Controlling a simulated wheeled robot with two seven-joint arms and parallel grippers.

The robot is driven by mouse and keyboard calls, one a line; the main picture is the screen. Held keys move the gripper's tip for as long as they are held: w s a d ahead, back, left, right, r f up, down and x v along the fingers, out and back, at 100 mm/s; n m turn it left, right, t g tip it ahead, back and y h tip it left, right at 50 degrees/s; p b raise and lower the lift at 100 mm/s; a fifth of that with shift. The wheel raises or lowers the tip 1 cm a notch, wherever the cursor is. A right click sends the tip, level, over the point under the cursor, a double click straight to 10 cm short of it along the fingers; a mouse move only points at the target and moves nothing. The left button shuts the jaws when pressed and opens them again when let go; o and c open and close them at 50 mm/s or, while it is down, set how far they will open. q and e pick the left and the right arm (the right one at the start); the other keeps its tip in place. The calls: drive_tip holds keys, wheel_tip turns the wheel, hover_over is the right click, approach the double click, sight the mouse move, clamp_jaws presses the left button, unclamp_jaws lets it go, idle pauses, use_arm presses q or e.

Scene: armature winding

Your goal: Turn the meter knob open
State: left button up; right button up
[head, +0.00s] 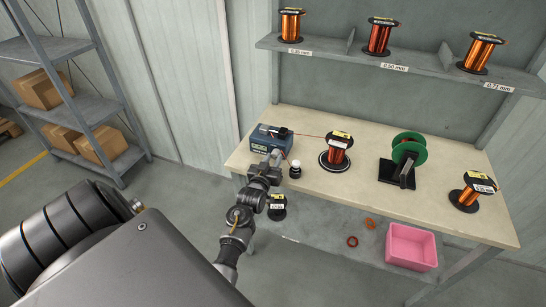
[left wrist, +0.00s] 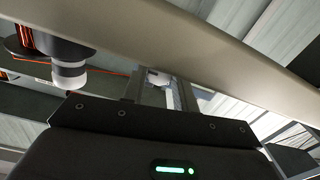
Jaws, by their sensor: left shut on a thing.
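The blue meter (head: 270,139) stands at the left end of the workbench, with a pale display on its front. My left gripper (head: 275,156) reaches up to the meter's front at its lower right and is shut on the meter knob, which the fingers mostly hide in the head view. In the left wrist view the two fingers (left wrist: 160,92) point away from the camera, with a small pale part between their tips. The knob's angle cannot be read. My right gripper is in neither view.
A small black-and-white piece (head: 295,169) stands just right of my left gripper. A copper wire spool (head: 336,152), a green reel (head: 408,150) and another spool (head: 472,191) are on the workbench (head: 365,188). A pink bin (head: 411,247) sits below.

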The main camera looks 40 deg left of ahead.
use_arm(q)
drive_tip(key=n+p, duration=0.1)
drive_tip(key=n, duration=0.3)
drive_tip(key=n+p, duration=0.1)
drive_tip(key=n, duration=0.1)
drive_tip(key=shift+w+a+r+p, duration=0.1)
drive_tip(key=shift+r+p, duration=0.2)
drive_tip(key=shift+r, duration=0.1)
drive_tip(key=n+p, duration=0.2)
drive_tip(key=n, duration=0.4)
drive_tip(key=shift+n, duration=0.3)
drive_tip(key=n+p, duration=0.1)
drive_tip(key=n, duration=0.2)
drive_tip(key=shift+n+p, duration=0.3)
drive_tip(key=shift+p, duration=0.05)
drive_tip(key=n+p, duration=0.1)
drive_tip(key=n, duration=0.3)
drive_tip(key=shift+a+p, duration=0.1)
drive_tip(key=shift+p, duration=0.2)
drive_tip(key=n+p, duration=0.1)
drive_tip(key=n, duration=0.3)
drive_tip(key=shift+f, duration=0.1)
drive_tip(key=shift+n+p, duration=0.35)
drive_tip(key=shift+n, duration=0.35)
drive_tip(key=shift+f, duration=0.1)
drive_tip(key=o, duration=1)
drive_tip(key=shift+f, duration=0.15)
